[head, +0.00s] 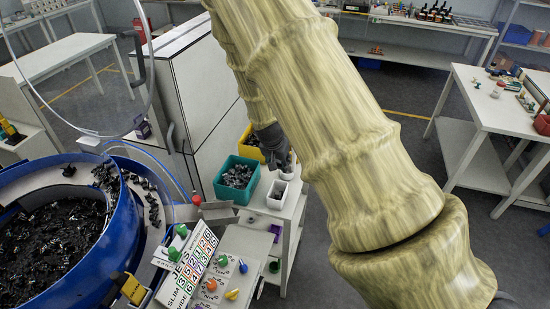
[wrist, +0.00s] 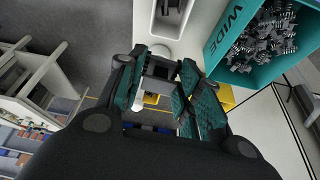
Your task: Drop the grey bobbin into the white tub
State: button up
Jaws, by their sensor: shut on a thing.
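My gripper (head: 283,164) hangs at the end of my arm, just above and behind the white tub (head: 276,195) in the head view. In the wrist view its two dark fingers with green pads (wrist: 163,85) are closed on a grey piece, which looks like the grey bobbin (wrist: 158,71). The fingers hide part of it. The white tub also shows at the top of the wrist view (wrist: 172,26), partly cut off by the frame, with something dark inside. The held piece appears beside the tub's opening in that view; its height above it is unclear.
A teal bin (head: 221,190) full of grey connectors stands left of the tub, with a yellow bin (head: 245,140) behind it. A blue bowl feeder (head: 130,240) of dark parts stands at left. A lettered panel (head: 192,266) with knobs lies in front.

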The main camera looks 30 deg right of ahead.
jog(key=shift+s+f, duration=0.3)
jog(key=shift+f+b, duration=0.4)
jog(key=f+b, duration=0.1)
jog(key=f, duration=0.1)
jog(key=w+f, duration=0.1)
jog(key=f, duration=0.1)
jog(key=shift+f+b, duration=0.15)
jog(key=shift+b, duration=0.25)
jog(key=o, duration=0.9)
jog(key=shift+s, duration=0.2)
jog(key=shift+w, duration=0.1)
jog(key=shift+r, duration=0.2)
